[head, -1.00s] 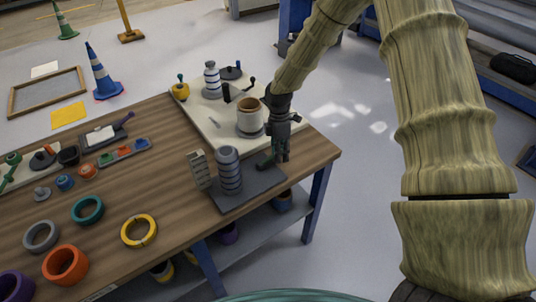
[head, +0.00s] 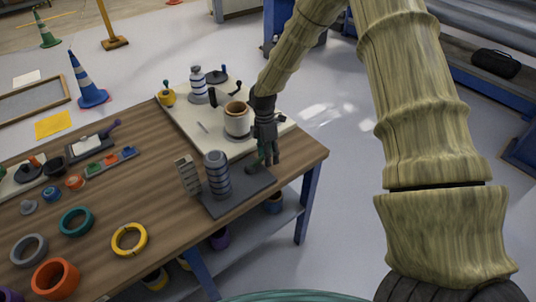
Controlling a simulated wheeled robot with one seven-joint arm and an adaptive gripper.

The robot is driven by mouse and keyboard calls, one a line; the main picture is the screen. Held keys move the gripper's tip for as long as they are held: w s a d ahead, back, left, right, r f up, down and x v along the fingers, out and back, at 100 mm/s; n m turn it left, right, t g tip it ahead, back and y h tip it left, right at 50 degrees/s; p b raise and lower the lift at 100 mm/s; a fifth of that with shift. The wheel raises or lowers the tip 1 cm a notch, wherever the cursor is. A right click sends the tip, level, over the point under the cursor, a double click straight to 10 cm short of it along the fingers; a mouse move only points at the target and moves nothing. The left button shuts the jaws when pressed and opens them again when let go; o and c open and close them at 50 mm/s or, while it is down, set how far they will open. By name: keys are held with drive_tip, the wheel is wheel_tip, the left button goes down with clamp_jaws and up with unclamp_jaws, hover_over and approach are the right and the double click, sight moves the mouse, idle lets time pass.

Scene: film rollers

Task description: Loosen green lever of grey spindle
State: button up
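The grey spindle (head: 217,178), a ribbed upright cylinder, stands on a dark base plate (head: 232,201) near the table's right front edge. A dark green lever (head: 253,170) shows low at the right end of the plate, partly hidden by my gripper. My gripper (head: 268,160) points down right over the lever, close to it or touching it; I cannot tell which. Its fingers are dark and small in this view, so I cannot tell whether they are open or shut on the lever.
A slotted grey block (head: 189,175) stands just left of the spindle. Behind is a pale board (head: 200,127) with a tan-topped cup (head: 237,118) close to my gripper. Coloured rings, such as a yellow one (head: 129,239), lie at the left. Open floor lies right of the table.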

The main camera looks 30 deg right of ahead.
drive_tip(key=shift+r, duration=0.1)
wheel_tip(320, 180, up, 12)
drive_tip(key=w, duration=0.2)
drive_tip(key=shift+w+d+f, duration=0.15)
drive_tip(key=shift+w+f, duration=0.05)
idle(0.3)
idle(0.4)
